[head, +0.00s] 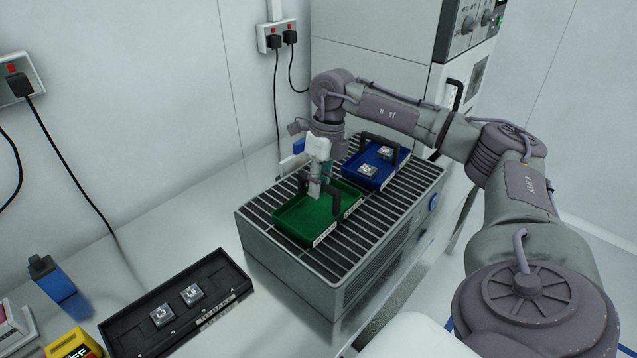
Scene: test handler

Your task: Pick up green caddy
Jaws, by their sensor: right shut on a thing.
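The green caddy (304,221) is a shallow tray with a dark handle, on the slatted top of a grey unit. It looks empty in the part that shows. My right gripper (316,190) points down over it and is shut on its dark handle. The gripper hides part of the handle and the caddy's back edge. I cannot tell whether the caddy is lifted off the slats. My left gripper is not in the head view.
A blue caddy (370,183) with silver square parts stands just behind on the slatted unit (350,252). A black tray (135,329) with two silver parts lies at the lower left. A blue bottle-like item (60,290) and a yellow item (72,345) stand near it. Wall sockets are behind.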

